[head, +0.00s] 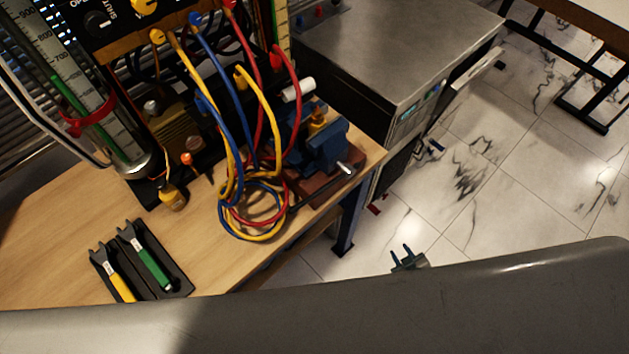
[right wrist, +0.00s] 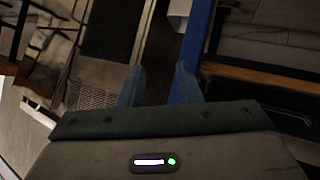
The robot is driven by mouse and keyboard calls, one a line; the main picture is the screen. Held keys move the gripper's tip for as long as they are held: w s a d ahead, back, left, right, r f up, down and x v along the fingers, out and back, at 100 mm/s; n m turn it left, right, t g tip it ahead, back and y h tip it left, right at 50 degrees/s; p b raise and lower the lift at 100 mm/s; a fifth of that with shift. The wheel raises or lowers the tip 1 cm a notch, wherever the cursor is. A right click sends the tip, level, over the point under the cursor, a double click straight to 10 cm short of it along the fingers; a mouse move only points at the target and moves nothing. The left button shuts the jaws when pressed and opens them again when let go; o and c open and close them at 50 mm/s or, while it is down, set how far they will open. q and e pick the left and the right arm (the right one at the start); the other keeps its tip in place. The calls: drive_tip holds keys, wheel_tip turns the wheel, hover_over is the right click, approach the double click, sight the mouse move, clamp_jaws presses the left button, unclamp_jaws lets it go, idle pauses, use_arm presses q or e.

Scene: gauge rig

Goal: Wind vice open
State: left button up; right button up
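The blue vice (head: 322,152) stands on a reddish-brown base at the right end of the wooden bench. A brass-yellow fitting (head: 317,124) shows at its jaws; I cannot tell whether it is clamped. The vice's dark handle bar (head: 322,188), with a bright metal end, slants across its front. My right gripper (head: 403,254) is off the bench, to the right of and below the vice in the head view, apart from it. In the right wrist view its two fingers (right wrist: 158,82) stand apart with nothing between them. My left gripper is not in view.
Yellow, blue and red hoses (head: 252,212) coil beside the vice. A tray (head: 178,279) with green and yellow wrenches lies at the front left. A steel cabinet (head: 400,45) stands behind. A blue bench leg (right wrist: 197,50) is close beyond my right fingers. The tiled floor to the right is mostly open.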

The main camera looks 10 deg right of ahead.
sight(311, 196)
drive_tip(key=w+a+r+n+t+y, duration=0.1)
drive_tip(key=w+a+r+n+y, duration=0.2)
drive_tip(key=r, duration=0.5)
drive_tip(key=w+a+r+n+t+y, duration=0.2)
drive_tip(key=w+a+r+n+y, duration=0.15)
drive_tip(key=r, duration=0.45)
drive_tip(key=w+a+r+n+t+y, duration=0.1)
drive_tip(key=w+a+r+n+y, duration=0.15)
drive_tip(key=r, duration=0.55)
drive_tip(key=s+a+r+n+g+y, duration=0.4)
drive_tip(key=a+r+n+g, duration=0.15)
drive_tip(key=r+n, duration=0.25)
drive_tip(key=s+a+r+n+g+y, duration=0.3)
drive_tip(key=a+r+n+g+y, duration=0.1)
drive_tip(key=r+n+g, duration=0.35)
drive_tip(key=shift+n+t, duration=0.35)
drive_tip(key=shift+t, duration=0.05)
drive_tip(key=a+p, duration=0.1)
drive_tip(key=a, duration=0.1)
drive_tip(key=w+a+p, duration=0.1)
drive_tip(key=a, duration=0.2)
drive_tip(key=a+p, duration=0.1)
drive_tip(key=a, duration=0.2)
drive_tip(key=shift+w+a+r+p, duration=0.25)
drive_tip(key=shift+r+p, duration=0.15)
drive_tip(key=shift+w+a+f, duration=0.1)
drive_tip(key=shift+a, duration=0.5)
drive_tip(key=shift+c, duration=0.2)
clamp_jaws()
